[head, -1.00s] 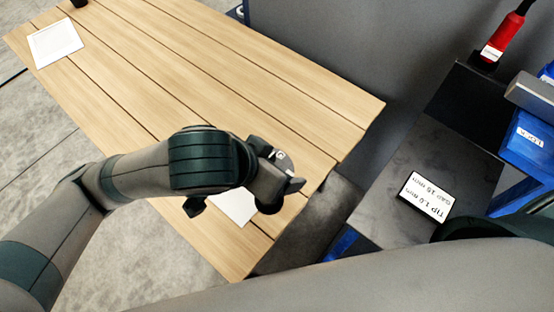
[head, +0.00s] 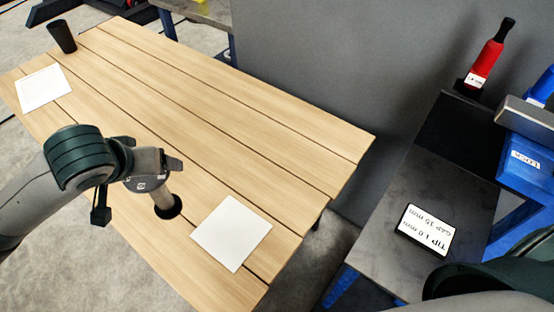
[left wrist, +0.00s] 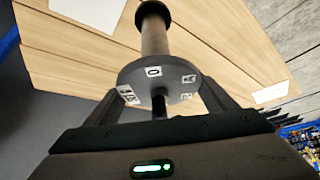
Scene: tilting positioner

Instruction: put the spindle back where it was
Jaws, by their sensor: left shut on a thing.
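My left gripper (head: 160,168) is shut on the spindle (head: 165,190) and holds it over the left part of the wooden table, to the left of the near white square (head: 230,232). In the left wrist view the spindle (left wrist: 155,42) has a grey-brown shaft, a black far end and a grey disc with labels near the fingers. Whether its black end touches the table is unclear. Another white square (head: 42,88) lies at the table's far left.
A black cup (head: 62,37) stands at the table's far left corner. Right of the table, across a gap, a grey bench (head: 455,180) bears a small sign (head: 426,230), a red tool (head: 487,60) and blue bins (head: 528,152). The table's middle is clear.

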